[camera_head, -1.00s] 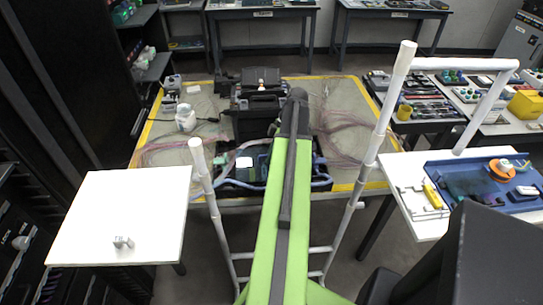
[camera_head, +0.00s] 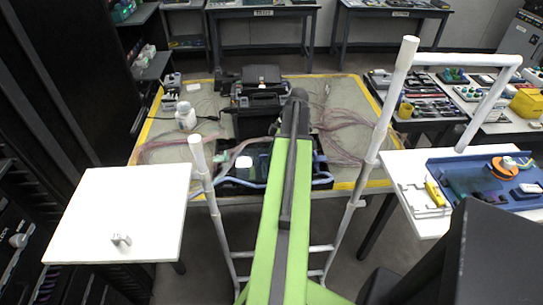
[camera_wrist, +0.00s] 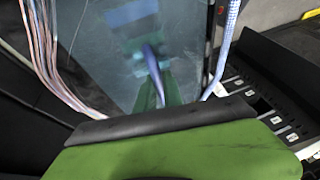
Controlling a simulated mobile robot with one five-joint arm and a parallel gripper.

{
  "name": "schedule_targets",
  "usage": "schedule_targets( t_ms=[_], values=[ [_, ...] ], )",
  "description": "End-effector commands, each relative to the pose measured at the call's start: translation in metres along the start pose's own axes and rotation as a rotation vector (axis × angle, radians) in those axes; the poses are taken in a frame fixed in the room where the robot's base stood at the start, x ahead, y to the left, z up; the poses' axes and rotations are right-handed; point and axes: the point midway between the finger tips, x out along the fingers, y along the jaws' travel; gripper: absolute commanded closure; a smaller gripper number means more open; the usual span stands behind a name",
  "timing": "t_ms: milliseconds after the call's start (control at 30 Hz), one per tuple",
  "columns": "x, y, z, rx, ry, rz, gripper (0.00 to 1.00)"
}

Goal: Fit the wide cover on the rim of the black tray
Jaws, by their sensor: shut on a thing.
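The black tray (camera_head: 225,185) lies at the near edge of the middle bench, with blue cable along its front and small green and pale parts inside. My arm hides its middle. In the wrist view, a clear, bluish sheet (camera_wrist: 112,55), which looks like the wide cover, fills the middle, with blurred blue and green shapes showing in or through it. My gripper (camera_wrist: 165,120) shows as a green body with a black edge, shut on this sheet. Its fingertips are hard to make out. Whether the sheet touches the tray rim I cannot tell.
A black case (camera_head: 255,110) stands behind the tray. Pinkish fibres (camera_wrist: 50,60) and a pale blue cable (camera_wrist: 225,45) run beside the sheet. Black slots with white labels (camera_wrist: 275,121) lie at right. A white side table (camera_head: 110,215) is at left; a blue tray (camera_head: 440,175) at right.

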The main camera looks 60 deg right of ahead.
Motion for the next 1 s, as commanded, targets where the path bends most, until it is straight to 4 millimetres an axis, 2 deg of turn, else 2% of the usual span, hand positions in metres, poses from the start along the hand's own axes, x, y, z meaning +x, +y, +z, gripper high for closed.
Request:
schedule_targets(
  t_ms=[200, 467, 500, 667, 1000],
  values=[
    [0.0082, 0.0017, 0.0037, 0.000, 0.000, 0.000, 1.00],
    [0.0081, 0.0017, 0.0039, 0.001, 0.000, 0.000, 1.00],
    [0.0081, 0.0017, 0.0039, 0.001, 0.000, 0.000, 0.86],
    [0.0080, 0.0018, 0.0040, 0.001, 0.000, 0.000, 0.65],
    [0.0067, 0.0017, 0.0041, 0.001, 0.000, 0.001, 0.63]
  ],
)
